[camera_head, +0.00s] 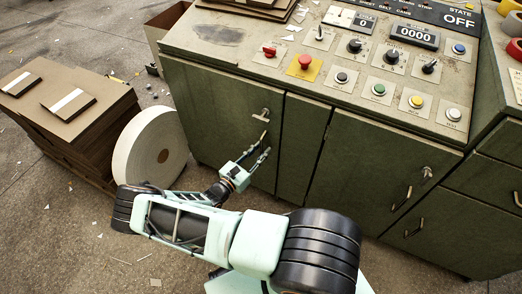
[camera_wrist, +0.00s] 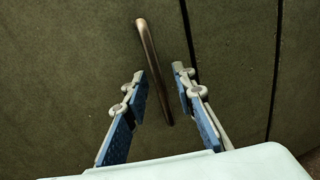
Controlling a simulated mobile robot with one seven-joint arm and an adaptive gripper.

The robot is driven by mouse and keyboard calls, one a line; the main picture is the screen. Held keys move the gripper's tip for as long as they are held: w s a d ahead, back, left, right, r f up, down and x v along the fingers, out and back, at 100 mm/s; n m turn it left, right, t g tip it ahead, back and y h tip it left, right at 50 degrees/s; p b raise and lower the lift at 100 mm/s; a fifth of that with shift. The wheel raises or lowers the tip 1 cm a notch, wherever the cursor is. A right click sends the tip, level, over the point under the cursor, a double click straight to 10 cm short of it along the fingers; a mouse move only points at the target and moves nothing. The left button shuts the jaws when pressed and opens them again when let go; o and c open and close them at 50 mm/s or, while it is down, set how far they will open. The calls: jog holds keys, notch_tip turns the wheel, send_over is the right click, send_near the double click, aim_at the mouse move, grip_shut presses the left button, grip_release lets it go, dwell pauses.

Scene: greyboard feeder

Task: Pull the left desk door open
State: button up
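The left desk door (camera_head: 215,115) is a dull green panel on the front of the control desk, and it looks shut. Its handle is a slim dark metal bar (camera_wrist: 150,50), slightly tilted in the wrist view. In the wrist view my gripper (camera_wrist: 160,74) is open, with blue-padded fingers on either side of the handle's lower part. There are gaps on both sides. How far the fingertips reach past the bar is unclear.
The desk top (camera_head: 220,36) carries buttons and switches. A large white roll (camera_head: 135,155) stands on the floor left of the door, beside stacked greyboard (camera_head: 75,125). Another green door (camera_head: 365,160) and drawers (camera_head: 490,185) are to the right. Paper scraps litter the floor.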

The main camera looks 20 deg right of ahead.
jog(key=shift+w+d, duration=0.15)
jog(key=shift+d, duration=0.1)
grip_shut()
jog(key=shift+a, duration=0.1)
